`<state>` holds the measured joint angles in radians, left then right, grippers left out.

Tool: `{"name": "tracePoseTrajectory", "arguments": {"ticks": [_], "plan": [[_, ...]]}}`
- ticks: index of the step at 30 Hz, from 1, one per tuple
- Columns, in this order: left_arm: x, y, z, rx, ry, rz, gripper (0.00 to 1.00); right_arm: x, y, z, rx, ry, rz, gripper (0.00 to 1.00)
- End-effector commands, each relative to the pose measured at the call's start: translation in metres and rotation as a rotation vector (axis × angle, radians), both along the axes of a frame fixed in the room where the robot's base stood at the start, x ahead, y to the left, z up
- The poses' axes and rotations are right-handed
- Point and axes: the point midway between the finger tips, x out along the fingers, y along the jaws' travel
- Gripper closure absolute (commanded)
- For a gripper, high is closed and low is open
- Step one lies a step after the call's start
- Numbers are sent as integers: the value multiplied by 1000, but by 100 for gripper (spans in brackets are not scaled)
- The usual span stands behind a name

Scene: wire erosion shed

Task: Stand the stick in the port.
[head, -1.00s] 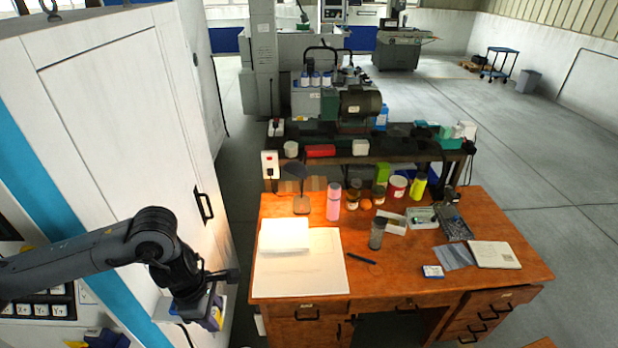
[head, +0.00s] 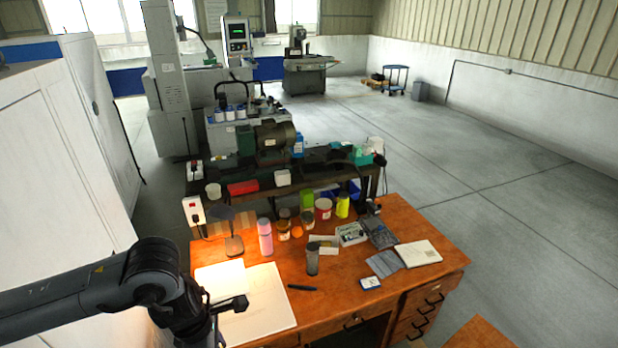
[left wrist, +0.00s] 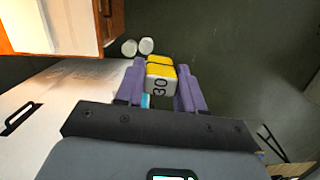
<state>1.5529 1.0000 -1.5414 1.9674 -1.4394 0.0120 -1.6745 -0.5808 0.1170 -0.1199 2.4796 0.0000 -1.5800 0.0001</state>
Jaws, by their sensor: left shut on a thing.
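The fingers and the held block are mostly out of sight there. I cannot make out a port in either view. My right gripper is not in view.
A white cabinet (head: 60,150) stands at the left.

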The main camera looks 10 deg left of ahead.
Motion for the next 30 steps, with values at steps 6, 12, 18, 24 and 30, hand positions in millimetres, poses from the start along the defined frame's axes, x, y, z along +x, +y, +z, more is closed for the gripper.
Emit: {"name": "tracePoseTrajectory", "arguments": {"ticks": [6, 12, 18, 24, 30], "plan": [[23, -49, 20, 0, -2, 342, 92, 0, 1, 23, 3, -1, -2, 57], [35, -69, 26, 1, -4, 725, 92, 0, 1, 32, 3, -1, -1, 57], [45, -79, 28, 1, -6, 1127, 92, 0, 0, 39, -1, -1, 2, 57], [52, -81, 28, 2, -6, 1552, 92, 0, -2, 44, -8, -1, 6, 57], [57, -79, 24, 2, -7, 2006, 92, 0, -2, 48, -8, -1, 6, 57]]}}
